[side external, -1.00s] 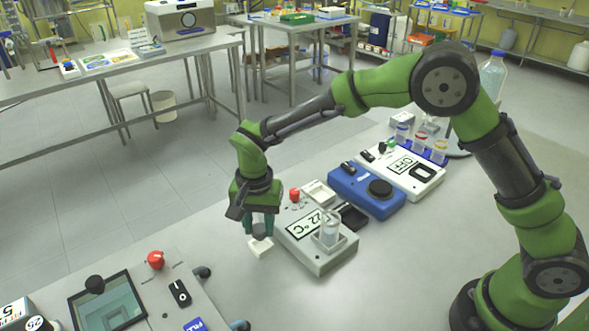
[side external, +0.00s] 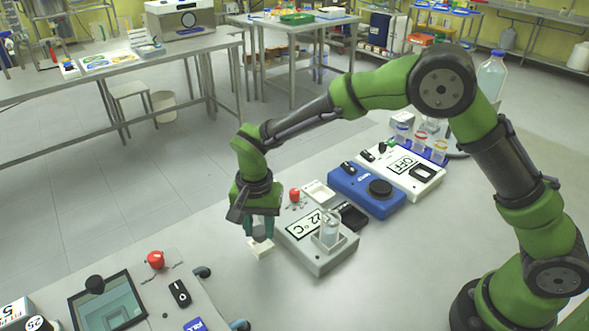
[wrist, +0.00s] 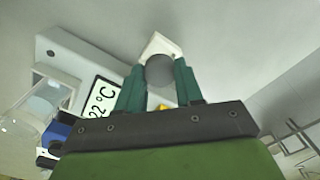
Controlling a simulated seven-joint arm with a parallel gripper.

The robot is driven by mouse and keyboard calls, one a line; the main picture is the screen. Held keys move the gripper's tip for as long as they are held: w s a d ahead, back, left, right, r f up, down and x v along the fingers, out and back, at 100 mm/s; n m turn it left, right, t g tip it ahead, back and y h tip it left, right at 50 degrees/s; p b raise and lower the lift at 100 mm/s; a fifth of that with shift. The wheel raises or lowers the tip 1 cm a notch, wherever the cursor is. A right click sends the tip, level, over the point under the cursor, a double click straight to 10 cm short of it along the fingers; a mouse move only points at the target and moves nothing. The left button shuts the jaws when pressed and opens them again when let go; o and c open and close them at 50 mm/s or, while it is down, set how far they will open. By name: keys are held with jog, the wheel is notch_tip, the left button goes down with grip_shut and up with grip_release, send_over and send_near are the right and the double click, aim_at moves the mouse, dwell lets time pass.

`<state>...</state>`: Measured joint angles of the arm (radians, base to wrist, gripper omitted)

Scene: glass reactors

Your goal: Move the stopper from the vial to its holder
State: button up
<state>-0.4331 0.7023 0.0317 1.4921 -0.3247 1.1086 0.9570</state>
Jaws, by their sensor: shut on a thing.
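My gripper (side external: 262,230) points down over a small white block (side external: 259,250), which looks like the holder. Its two teal fingers are closed on a dark grey round stopper (wrist: 160,70). In the wrist view the stopper lies between the fingertips and overlaps the white holder (wrist: 158,42). The stopper is at or just above the holder's top; I cannot tell whether it is seated. A clear glass vessel, seemingly the vial (side external: 330,230), stands open on the white 22 °C device (side external: 318,260), right of my gripper. It also shows at the left of the wrist view (wrist: 45,105).
A blue device (side external: 366,190) and a white device marked OFF (side external: 425,180) stand behind to the right. A red knob (side external: 295,195) is close to my gripper. A panel with a screen (side external: 108,300) is at front left. The bench between panel and holder is clear.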

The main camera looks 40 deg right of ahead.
jog(key=shift+f, duration=0.3)
jog(key=shift+f, duration=0.3)
jog(key=shift+f, duration=0.45)
dwell(0.4)
jog(key=o, duration=1.4)
jog(key=shift+r, duration=3.55)
